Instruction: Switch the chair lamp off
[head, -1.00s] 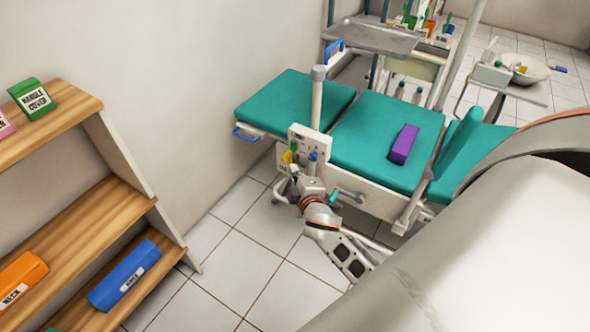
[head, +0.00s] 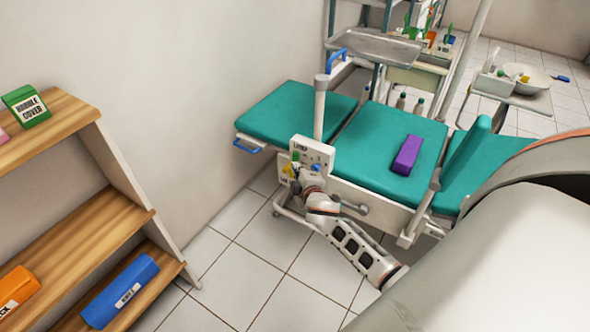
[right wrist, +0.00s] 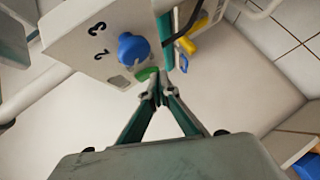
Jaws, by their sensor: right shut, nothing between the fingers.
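The chair's white control panel (head: 325,151) stands at the near side of the teal dental chair (head: 385,140). In the right wrist view the panel (right wrist: 88,38) carries a blue knob (right wrist: 133,48), the marks 2 and 3, a grey patch and a green button (right wrist: 147,73). A yellow part (right wrist: 187,46) is beside it. My right gripper (right wrist: 158,88) is shut and empty, its tips close by the green button; contact cannot be told. In the head view my right gripper (head: 306,174) is in front of the panel's lower part, hiding some of it. My left gripper is out of view.
A grey post (head: 320,105) rises behind the panel. A purple box (head: 407,155) lies on the chair seat. A wooden shelf (head: 95,222) with labelled boxes stands at the left. Tiled floor (head: 235,270) is clear between shelf and chair.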

